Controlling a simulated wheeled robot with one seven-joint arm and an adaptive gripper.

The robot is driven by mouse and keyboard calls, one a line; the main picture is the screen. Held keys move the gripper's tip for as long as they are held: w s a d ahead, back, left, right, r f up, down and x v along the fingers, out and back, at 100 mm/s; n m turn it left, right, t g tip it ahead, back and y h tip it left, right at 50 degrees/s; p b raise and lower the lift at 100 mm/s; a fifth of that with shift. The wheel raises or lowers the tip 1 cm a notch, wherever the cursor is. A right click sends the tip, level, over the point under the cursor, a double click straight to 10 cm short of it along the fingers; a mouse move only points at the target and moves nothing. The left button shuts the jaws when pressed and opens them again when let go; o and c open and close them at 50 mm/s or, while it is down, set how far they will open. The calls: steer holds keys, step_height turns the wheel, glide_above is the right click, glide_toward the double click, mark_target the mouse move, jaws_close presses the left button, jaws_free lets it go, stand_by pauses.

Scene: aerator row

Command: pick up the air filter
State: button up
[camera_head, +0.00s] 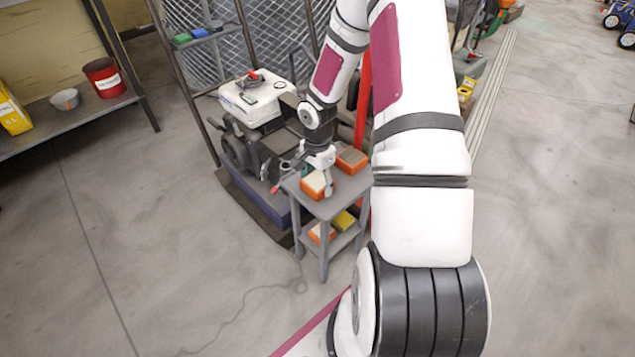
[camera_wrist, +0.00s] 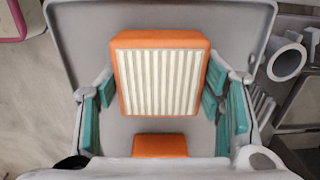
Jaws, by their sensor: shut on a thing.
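The air filter is an orange block with a pale pleated face (camera_wrist: 162,82). In the wrist view it sits between the teal finger pads of my gripper (camera_wrist: 160,98), which is shut on it. In the head view the air filter (camera_head: 314,186) is at the front left of the small grey table's top (camera_head: 338,190), and my gripper (camera_head: 318,172) reaches down onto it. I cannot tell whether it touches the tabletop. A second orange block (camera_head: 352,160) with a brownish top lies behind it to the right.
An orange block (camera_head: 321,233) and a yellow one (camera_head: 345,221) lie on the table's lower shelf. A white-and-dark engine machine (camera_head: 253,98) stands close at the left. A shelf with a red can (camera_head: 104,78) is at far left.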

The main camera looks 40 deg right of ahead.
mark_target(317, 180)
steer(key=shift+r, duration=0.6)
step_height(317, 180, up, 2)
steer(key=shift+r+p, duration=0.15)
steer(key=shift+p, duration=0.65)
steer(key=s+a+r+p, duration=0.1)
steer(key=s+a+p, duration=0.1)
steer(key=s, duration=1.4)
steer(key=shift+a+r, duration=0.15)
steer(key=shift+r, duration=0.05)
